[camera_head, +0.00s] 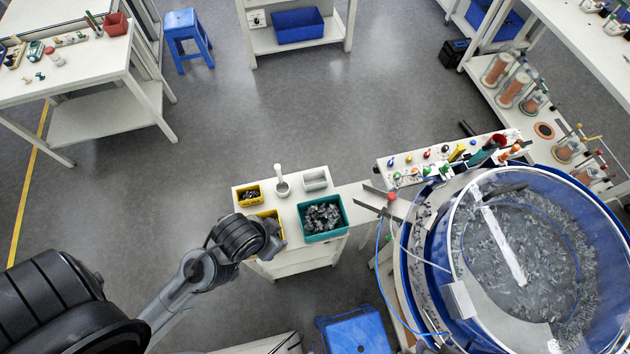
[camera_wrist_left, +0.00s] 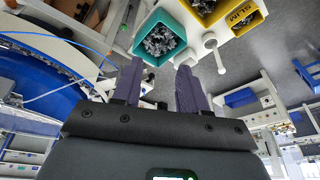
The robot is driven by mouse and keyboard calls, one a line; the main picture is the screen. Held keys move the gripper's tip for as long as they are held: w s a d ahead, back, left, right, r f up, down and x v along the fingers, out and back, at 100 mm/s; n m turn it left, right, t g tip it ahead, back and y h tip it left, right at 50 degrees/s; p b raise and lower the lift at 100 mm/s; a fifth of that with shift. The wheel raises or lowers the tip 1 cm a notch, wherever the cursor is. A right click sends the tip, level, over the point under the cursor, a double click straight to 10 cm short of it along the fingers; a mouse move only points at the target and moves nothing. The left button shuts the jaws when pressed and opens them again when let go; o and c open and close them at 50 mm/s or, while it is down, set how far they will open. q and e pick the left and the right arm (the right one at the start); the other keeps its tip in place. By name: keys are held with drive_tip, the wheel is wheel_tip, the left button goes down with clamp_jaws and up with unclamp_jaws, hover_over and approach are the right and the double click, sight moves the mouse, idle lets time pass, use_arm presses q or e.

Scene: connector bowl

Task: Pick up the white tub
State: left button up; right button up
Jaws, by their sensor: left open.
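The white tub (camera_head: 315,179) is a small, pale, open box on the white stand, just behind the teal bin (camera_head: 322,236) in the head view. My left gripper (camera_wrist_left: 160,64) is open, with its two dark fingers apart and nothing visibly held. In the head view my left arm's end is over the front left of the stand, at the larger yellow bin, left of and nearer than the tub. In the wrist view the teal bin (camera_wrist_left: 187,48) lies beyond the fingers. My right gripper is not in view.
A white cup with an upright handle (camera_head: 282,187) stands left of the tub. A small yellow bin (camera_head: 249,195) and a larger yellow bin (camera_head: 270,214) share the stand. A large blue-rimmed bowl machine (camera_head: 450,250) stands at the right. The floor behind the stand is clear.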

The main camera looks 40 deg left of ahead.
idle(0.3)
use_arm(q)
drive_tip(key=o, duration=1)
drive_tip(key=shift+c, duration=0.2)
